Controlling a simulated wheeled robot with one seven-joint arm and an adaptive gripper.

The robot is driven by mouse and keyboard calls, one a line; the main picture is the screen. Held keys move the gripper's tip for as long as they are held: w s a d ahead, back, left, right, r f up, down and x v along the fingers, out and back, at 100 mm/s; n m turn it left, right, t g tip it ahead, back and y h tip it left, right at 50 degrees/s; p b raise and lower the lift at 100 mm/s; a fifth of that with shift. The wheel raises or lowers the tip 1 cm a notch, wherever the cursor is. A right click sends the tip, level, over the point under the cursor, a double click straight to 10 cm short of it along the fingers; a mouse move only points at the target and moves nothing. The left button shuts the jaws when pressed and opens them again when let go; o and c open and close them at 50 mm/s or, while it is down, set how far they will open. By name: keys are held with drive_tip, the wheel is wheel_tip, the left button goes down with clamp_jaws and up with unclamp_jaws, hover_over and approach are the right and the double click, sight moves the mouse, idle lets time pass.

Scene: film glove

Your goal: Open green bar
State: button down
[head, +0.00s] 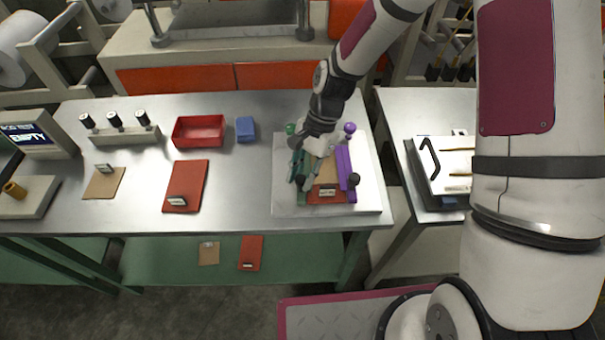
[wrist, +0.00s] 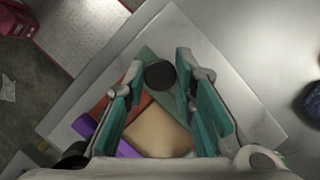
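The green bar (head: 301,196) lies along the left side of a white board (head: 285,203) on the steel table. It also shows in the wrist view (wrist: 149,57), with a black knob (wrist: 160,75) at its far end. A purple bar (head: 345,170) lies on the right side, with a tan and red piece between the bars. My gripper (head: 305,182) is over the green bar. In the wrist view its teal-padded fingers (wrist: 165,108) are spread wide, with the knob beyond and between their tips. I see nothing held. My arm and gripper hide part of the green bar in the head view.
On the table stand a red tray (head: 198,132), a blue block (head: 245,130), a red clipboard-like plate (head: 187,187) and a tan plate (head: 104,182). A black-handled press-like box (head: 443,165) is on the right bench. The table's front middle is clear.

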drive_tip(key=shift+w+a+b, duration=0.15)
drive_tip(key=shift+a+b, duration=0.15)
drive_tip(key=shift+a, duration=1.9)
drive_tip(key=c, duration=1.3)
unclamp_jaws()
drive_tip(key=shift+c, duration=0.2)
drive_tip(key=v, duration=1.2)
